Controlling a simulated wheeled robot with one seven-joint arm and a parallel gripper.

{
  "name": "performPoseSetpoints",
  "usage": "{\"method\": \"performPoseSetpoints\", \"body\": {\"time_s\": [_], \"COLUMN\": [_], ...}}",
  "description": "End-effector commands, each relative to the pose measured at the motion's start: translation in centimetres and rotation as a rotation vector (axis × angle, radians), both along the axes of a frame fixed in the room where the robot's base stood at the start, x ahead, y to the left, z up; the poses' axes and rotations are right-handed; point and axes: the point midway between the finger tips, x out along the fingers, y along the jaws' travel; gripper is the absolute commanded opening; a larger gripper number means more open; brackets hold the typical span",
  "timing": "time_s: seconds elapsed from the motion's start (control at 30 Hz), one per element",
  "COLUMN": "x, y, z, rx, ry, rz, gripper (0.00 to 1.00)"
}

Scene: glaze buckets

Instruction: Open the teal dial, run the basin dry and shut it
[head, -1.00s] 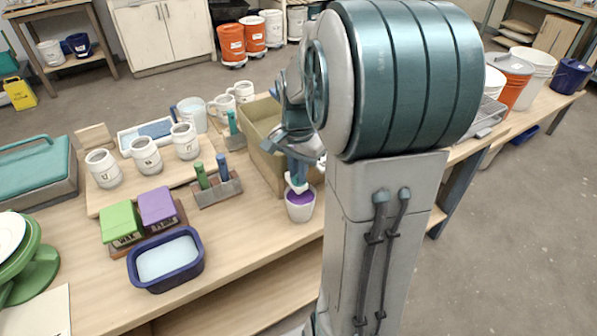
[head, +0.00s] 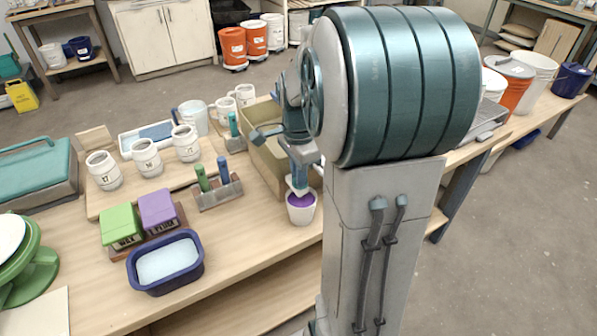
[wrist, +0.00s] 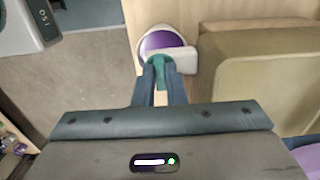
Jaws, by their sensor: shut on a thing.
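My gripper (wrist: 160,72) is shut on a small teal piece (wrist: 161,80) with a white block-like part (wrist: 184,60) beside it. I cannot tell for certain whether this teal piece is the dial. Directly beyond the fingertips is a small white cup (wrist: 141,44) with purple contents; in the head view it stands on the table (head: 301,216) below my gripper (head: 300,187). A navy basin (head: 136,275) with pale contents stands at the front left of the table, apart from my gripper. My arm hides part of the table.
A tan open box (head: 262,160) stands close behind the cup. A rack (head: 217,192) with green and blue handles stands to the left. Green (head: 121,224) and purple (head: 158,210) blocks sit behind the basin. Several white mugs stand on a board. Bare table lies between basin and cup.

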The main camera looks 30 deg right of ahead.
Motion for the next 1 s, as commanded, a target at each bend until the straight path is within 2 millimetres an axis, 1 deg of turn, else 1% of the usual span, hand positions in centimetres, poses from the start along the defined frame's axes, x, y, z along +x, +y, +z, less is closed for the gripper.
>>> {"method": "performPoseSetpoints", "body": {"time_s": [0.27, 0.3, 0.33, 0.57, 0.67, 0.77, 0.83, 0.97, 1.0], "x": [0.1, 0.1, 0.1, 0.0, 0.1, 0.1, 0.1, 0.1, 0.1], "y": [-0.1, -0.1, -0.1, 0.0, 0.0, 0.0, 0.0, 0.0, 0.0], "z": [0.1, 0.1, 0.1, 0.1, 0.3, 1.3, 2.5, 5.5, 6.5], "rx": [-0.001, -0.001, -0.001, 0.000, 0.000, -0.001, -0.002, -0.002, -0.002], "ry": [-0.004, -0.004, -0.004, -0.002, -0.002, -0.004, -0.006, -0.007, -0.008], "rz": [-0.003, -0.003, -0.003, -0.002, -0.001, -0.001, 0.000, -0.001, -0.001], "gripper": [0.00, 0.16, 0.20, 0.20, 0.20, 0.20, 0.20, 0.20, 0.20]}}
